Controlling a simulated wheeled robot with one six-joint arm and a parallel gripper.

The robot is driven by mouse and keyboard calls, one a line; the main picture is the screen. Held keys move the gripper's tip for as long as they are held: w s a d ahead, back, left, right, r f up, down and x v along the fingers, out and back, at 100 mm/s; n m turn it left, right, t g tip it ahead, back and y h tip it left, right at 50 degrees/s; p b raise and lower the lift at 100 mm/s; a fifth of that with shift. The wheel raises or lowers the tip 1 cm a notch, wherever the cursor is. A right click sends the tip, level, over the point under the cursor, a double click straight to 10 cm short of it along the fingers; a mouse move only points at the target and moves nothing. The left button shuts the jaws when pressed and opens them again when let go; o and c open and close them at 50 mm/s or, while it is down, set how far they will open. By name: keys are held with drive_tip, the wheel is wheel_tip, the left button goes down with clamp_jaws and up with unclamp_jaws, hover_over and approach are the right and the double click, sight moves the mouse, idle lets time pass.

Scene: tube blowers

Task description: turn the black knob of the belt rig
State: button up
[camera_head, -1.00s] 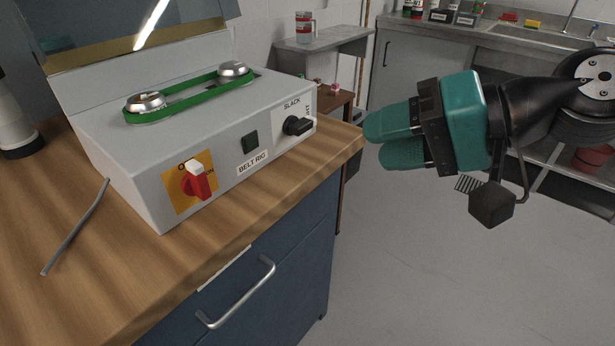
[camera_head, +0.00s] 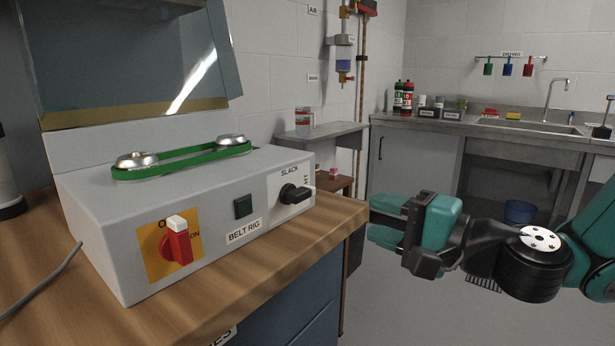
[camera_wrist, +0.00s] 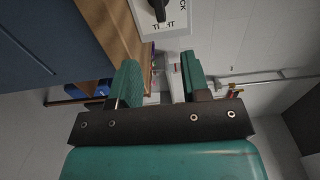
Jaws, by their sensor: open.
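The belt rig (camera_head: 100,212) is a grey box on the wooden bench, with a green belt (camera_head: 185,160) around two metal pulleys on top. Its black knob (camera_head: 294,194) is at the right end of the front panel, by the "SLACK" label. In the wrist view the black knob (camera_wrist: 158,10) shows at the top edge, partly cut off, beyond the fingertips. My gripper (camera_head: 372,220) is to the right of the knob, past the bench's end, apart from it. In the wrist view my gripper (camera_wrist: 158,72) has its two green fingers apart with nothing between them.
A clear raised cover (camera_head: 130,65) stands behind the belt. A grey shelf (camera_head: 320,131) is behind. Open floor lies right of the bench.

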sight(307, 195)
drive_tip(key=p+x, duration=0.3)
drive_tip(key=x, duration=1.1)
drive_tip(key=shift+p, duration=0.35)
drive_tip(key=shift+d, duration=0.1)
clamp_jaws()
